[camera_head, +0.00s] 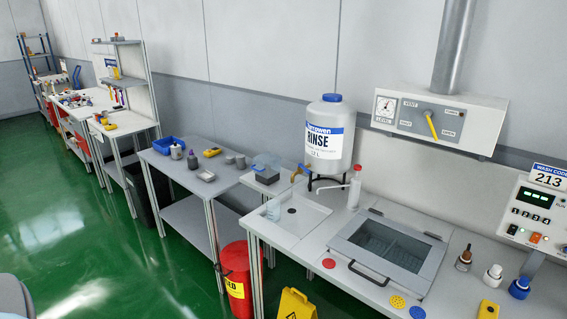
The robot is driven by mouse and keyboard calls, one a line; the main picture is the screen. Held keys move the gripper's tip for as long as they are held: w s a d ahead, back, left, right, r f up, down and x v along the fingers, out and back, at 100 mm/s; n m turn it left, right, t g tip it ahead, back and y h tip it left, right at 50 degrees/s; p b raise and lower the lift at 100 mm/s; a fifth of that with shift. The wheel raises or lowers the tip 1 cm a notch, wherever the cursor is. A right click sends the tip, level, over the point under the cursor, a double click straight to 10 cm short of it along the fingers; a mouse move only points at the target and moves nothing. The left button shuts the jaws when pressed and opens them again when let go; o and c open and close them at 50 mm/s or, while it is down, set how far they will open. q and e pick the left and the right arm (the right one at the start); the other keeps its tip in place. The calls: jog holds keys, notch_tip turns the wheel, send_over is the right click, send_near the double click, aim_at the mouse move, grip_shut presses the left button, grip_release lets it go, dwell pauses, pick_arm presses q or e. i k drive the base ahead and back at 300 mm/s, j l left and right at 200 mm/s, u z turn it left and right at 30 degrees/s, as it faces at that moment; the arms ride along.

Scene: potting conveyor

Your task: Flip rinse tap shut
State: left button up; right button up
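A large white rinse jug (328,133) with a blue cap and a label reading "RINSE" stands on a dark stand at the back of the wash bench. A small orange-yellow tap (299,172) sticks out at the jug's lower left, above the sink area. The tap is too small to tell whether its lever is open or shut. A shallow white sink (290,212) with a dark drain lies below it, with a pale clear container (273,209) at its left edge. Neither of my grippers is in view.
A lidded basin (388,250) with a handle is right of the sink, and a white bottle (354,187) stands behind. A vent box (435,118) with a yellow lever hangs above. A red bin (238,280) and yellow floor sign (296,304) stand in front.

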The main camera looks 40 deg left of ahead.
aim_at(300, 165)
jog(key=i+j+u, duration=0.6)
jog(key=i+j, duration=0.15)
jog(key=i, duration=0.15)
jog(key=i+j+u, duration=0.3)
jog(key=i, duration=0.15)
jog(key=j, duration=0.35)
jog(key=i+j+z, duration=0.1)
jog(key=j, duration=0.25)
